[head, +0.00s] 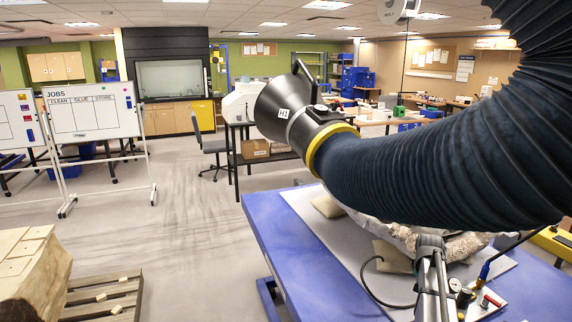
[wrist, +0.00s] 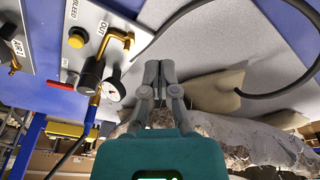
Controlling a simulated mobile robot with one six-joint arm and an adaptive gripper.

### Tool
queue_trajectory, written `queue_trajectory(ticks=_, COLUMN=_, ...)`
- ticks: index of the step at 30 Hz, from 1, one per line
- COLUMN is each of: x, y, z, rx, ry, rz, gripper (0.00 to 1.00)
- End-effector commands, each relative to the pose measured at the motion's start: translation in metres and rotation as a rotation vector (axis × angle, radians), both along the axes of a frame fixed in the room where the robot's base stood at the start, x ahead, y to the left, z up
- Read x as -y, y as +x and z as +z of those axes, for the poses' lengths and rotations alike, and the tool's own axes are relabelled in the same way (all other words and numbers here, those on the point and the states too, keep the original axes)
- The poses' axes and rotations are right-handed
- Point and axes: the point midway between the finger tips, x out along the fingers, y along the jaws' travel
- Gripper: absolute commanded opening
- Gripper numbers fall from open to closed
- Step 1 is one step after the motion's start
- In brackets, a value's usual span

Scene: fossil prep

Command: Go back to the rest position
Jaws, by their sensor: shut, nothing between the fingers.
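My gripper (wrist: 158,70) shows in the wrist view with its two grey fingers together and nothing between them. It is over the grey mat (wrist: 196,45), beside a valve panel (wrist: 112,30) with a gauge and brass pipe. A rough pale fossil block (wrist: 235,135) lies close by, partly hidden by the teal gripper body. In the head view a grey part of my arm stands at the lower right over the blue table (head: 268,230), and the fingers cannot be made out there.
A large dark extraction hose (head: 430,150) with a black hood (head: 285,110) hangs over the table, hiding much of it. A thin black hose (wrist: 240,92) and sandbags (wrist: 215,90) lie on the mat. A wooden crate (head: 30,265) and pallet (head: 105,295) stand left. Floor between is clear.

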Motion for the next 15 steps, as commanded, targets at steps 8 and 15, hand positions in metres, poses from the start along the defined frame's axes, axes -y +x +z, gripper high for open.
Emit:
queue_trajectory(ticks=8, x=-0.125, y=-0.031, z=-0.002, rx=-0.048, ry=0.031, rz=0.185, gripper=0.0)
queue_trajectory(ticks=15, x=-0.216, y=-0.07, z=-0.003, rx=-0.093, ry=0.053, rz=0.343, gripper=0.0)
